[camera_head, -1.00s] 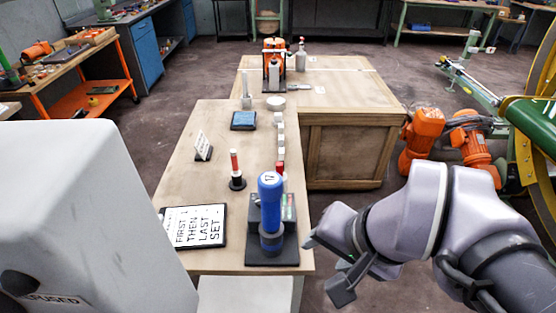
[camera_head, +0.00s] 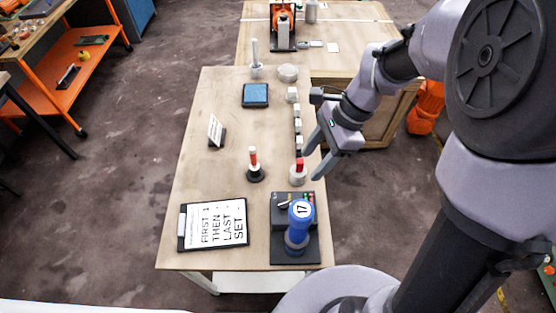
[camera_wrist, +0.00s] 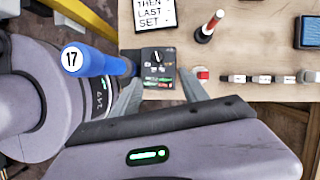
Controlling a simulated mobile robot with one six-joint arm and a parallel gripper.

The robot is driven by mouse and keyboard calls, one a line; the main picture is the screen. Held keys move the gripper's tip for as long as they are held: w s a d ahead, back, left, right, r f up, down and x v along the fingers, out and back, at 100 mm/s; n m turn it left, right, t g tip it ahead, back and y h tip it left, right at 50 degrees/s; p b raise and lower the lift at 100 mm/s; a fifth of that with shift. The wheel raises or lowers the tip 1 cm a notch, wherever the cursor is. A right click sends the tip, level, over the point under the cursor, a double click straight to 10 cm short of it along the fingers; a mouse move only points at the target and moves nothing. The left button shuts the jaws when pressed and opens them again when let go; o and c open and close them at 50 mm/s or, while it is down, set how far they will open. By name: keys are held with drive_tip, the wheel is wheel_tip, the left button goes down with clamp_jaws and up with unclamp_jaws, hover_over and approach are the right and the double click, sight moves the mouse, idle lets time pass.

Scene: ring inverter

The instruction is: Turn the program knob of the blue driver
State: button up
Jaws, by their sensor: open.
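The blue driver (camera_head: 301,214), marked 17, stands in a dark base at the table's front right corner. It also shows at the left of the wrist view (camera_wrist: 95,62). Behind it on that base is a dark control box (camera_head: 282,199). In the wrist view this box (camera_wrist: 157,72) bears a black round knob (camera_wrist: 157,57) with a light pointer mark and small coloured marks below. My gripper (camera_head: 309,166) is open and empty above the table's right edge, behind the driver. In the wrist view its fingers (camera_wrist: 160,80) point towards the box, apart from the knob.
A clipboard (camera_head: 184,240) reading "FIRST 1 THEN LAST SET" lies left of the driver. A red-and-white post (camera_head: 253,160), a red-topped piece (camera_head: 299,170) and several white blocks (camera_head: 297,125) stand behind. A blue pad (camera_head: 255,95) lies farther back.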

sight(284, 203)
drive_tip(key=b+x, duration=0.2)
drive_tip(key=x, duration=0.3)
drive_tip(key=b+x, duration=0.2)
drive_tip(key=x, duration=0.4)
drive_tip(key=s+b+x, duration=0.1)
drive_tip(key=b+x, duration=0.2)
drive_tip(key=x, duration=0.3)
drive_tip(key=shift+w+d, duration=0.1)
drive_tip(key=shift+d, duration=0.2)
drive_tip(key=shift+c, duration=0.2)
clamp_jaws()
